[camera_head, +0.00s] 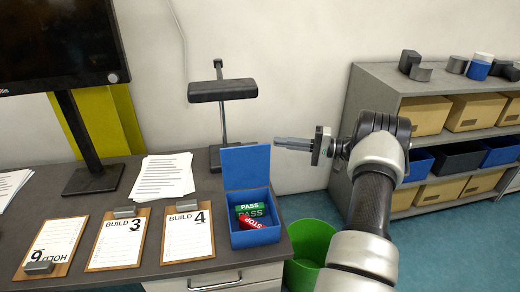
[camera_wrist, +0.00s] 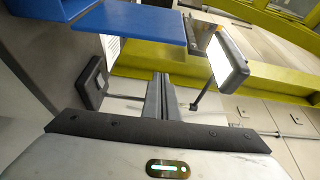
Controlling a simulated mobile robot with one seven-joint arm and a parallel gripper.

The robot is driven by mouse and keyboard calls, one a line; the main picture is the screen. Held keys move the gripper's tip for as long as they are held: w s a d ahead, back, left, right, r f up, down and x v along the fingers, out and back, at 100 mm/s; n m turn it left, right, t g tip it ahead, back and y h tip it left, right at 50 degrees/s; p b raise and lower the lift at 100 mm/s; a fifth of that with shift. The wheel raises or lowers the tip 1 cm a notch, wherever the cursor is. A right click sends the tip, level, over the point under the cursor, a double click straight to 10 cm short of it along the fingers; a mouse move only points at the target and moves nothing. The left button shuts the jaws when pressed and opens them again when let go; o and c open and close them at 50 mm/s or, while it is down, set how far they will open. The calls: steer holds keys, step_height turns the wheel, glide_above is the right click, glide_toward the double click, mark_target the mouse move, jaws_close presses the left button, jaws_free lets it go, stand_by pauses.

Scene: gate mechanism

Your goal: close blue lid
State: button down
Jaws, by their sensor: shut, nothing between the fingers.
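The blue box (camera_head: 254,238) stands at the desk's right front corner. Its blue lid (camera_head: 246,166) is up, standing nearly upright at the back of the box. Inside the box lie a green PASS piece (camera_head: 250,208) and a red STOP piece (camera_head: 257,222). My gripper (camera_head: 277,142) is to the right of the lid, near its upper right edge, with its fingers shut and empty. In the wrist view the lid (camera_wrist: 140,21) shows above the shut fingertips (camera_wrist: 162,78). I cannot tell whether the fingers touch the lid.
A desk lamp (camera_head: 222,91) stands behind the lid. A green bin (camera_head: 311,243) is on the floor right of the desk. A shelf (camera_head: 400,88) with boxes stands at the right. Clipboards (camera_head: 188,235) and papers (camera_head: 163,177) lie left of the box.

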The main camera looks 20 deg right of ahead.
mark_target(255, 146)
steer(key=a, duration=0.3)
steer(key=w+a, duration=0.1)
steer(key=a, duration=0.2)
steer(key=a+b, duration=0.1)
steer(key=a, duration=0.2)
steer(key=shift+w, duration=0.25)
steer(key=shift+a+r, duration=0.1)
steer(key=shift+a, duration=0.05)
